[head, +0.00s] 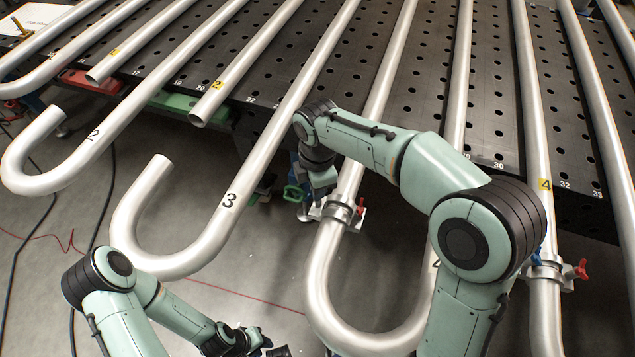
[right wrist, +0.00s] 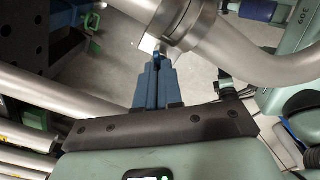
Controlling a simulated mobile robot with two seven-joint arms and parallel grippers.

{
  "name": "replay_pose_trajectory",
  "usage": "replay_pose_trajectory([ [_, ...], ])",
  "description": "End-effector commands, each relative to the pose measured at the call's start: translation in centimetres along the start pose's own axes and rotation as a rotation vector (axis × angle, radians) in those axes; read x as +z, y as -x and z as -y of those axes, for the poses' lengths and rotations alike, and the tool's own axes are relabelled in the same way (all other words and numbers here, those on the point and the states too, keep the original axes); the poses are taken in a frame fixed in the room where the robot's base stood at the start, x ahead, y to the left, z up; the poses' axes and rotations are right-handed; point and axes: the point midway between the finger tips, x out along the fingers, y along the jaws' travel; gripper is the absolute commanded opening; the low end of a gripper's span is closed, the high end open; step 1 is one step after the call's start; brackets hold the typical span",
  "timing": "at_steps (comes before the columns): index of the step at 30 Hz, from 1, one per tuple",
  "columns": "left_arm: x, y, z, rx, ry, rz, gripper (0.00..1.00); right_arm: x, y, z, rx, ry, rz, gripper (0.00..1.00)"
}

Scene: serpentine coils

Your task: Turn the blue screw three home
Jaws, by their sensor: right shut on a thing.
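My right gripper (head: 322,193) reaches a metal pipe clamp (head: 341,211) on the U-bend right of the tube marked 3. In the right wrist view its blue fingers (right wrist: 157,68) are shut on a small blue screw (right wrist: 159,53) just below the clamp collar (right wrist: 182,25). The fingers hide most of that screw. The clamp also has a red screw (head: 360,206). My left gripper (head: 268,346) is low in the head view, apart from the clamps and partly cut off; I cannot tell its finger gap.
Another clamp (head: 548,268) on the right carries a blue screw (head: 537,257) and a red screw (head: 581,268). A perforated black table (head: 285,60) bears several long tubes. U-bends (head: 165,265) overhang the floor near my left arm. Cables lie on the floor.

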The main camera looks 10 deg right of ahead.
Motion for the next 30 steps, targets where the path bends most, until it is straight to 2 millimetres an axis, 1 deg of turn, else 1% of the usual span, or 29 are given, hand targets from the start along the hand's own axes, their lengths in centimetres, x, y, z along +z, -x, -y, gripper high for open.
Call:
replay_pose_trajectory([
  [1, -0.1, 0.3, -0.1, 0.001, -0.001, -0.002, 0.32, 0.1, 0.3, -0.1, 0.003, -0.044, 0.0, 0.0],
  [12, -0.5, 1.2, -0.6, 0.003, -0.003, -0.007, 0.32, 0.0, 0.3, -0.1, 0.005, -0.395, -0.002, 0.0],
  [30, -0.8, 1.9, -1.0, 0.004, -0.004, -0.012, 0.32, 0.0, 0.4, -0.2, 0.008, -0.965, -0.006, 0.0],
])
